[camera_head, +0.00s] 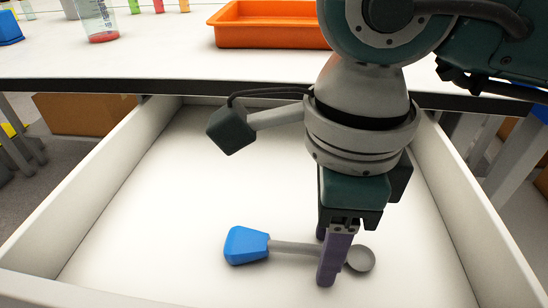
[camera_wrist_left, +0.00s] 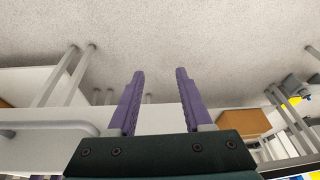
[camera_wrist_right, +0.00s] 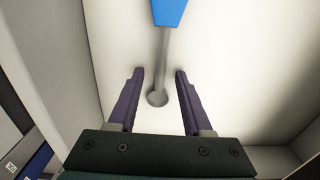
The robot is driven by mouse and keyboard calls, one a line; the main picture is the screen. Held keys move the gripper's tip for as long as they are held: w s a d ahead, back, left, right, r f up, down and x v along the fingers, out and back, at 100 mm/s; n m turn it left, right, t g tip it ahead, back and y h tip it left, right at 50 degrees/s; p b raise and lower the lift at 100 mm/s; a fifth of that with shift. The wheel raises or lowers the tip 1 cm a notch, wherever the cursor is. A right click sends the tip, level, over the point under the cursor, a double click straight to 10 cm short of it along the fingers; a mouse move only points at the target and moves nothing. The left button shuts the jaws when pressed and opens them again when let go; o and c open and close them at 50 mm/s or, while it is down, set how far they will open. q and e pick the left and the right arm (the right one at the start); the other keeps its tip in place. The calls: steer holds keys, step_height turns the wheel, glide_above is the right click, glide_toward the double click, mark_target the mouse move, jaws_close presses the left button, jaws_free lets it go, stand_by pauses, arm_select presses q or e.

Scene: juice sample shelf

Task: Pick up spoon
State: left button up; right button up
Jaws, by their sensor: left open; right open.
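The spoon (camera_head: 290,246) lies flat in the open white drawer, its blue handle to the left and its grey bowl to the right. My right gripper (camera_head: 328,258) points down over it near the bowl, with purple fingers open. In the right wrist view the spoon's shaft and bowl (camera_wrist_right: 158,97) lie between the two open fingers (camera_wrist_right: 158,72), not visibly touching either. The blue handle shows at the top of that view. My left gripper (camera_wrist_left: 160,72) shows only in the left wrist view, open and empty, away from the spoon.
The white drawer (camera_head: 150,215) has raised walls on its left and right sides. Above it is a white table (camera_head: 160,60) with an orange tray (camera_head: 268,30) and a clear beaker (camera_head: 97,20) holding red liquid. The drawer floor around the spoon is clear.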

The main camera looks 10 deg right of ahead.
steer(key=shift+c, duration=0.4)
jaws_close()
steer(key=shift+r, duration=0.1)
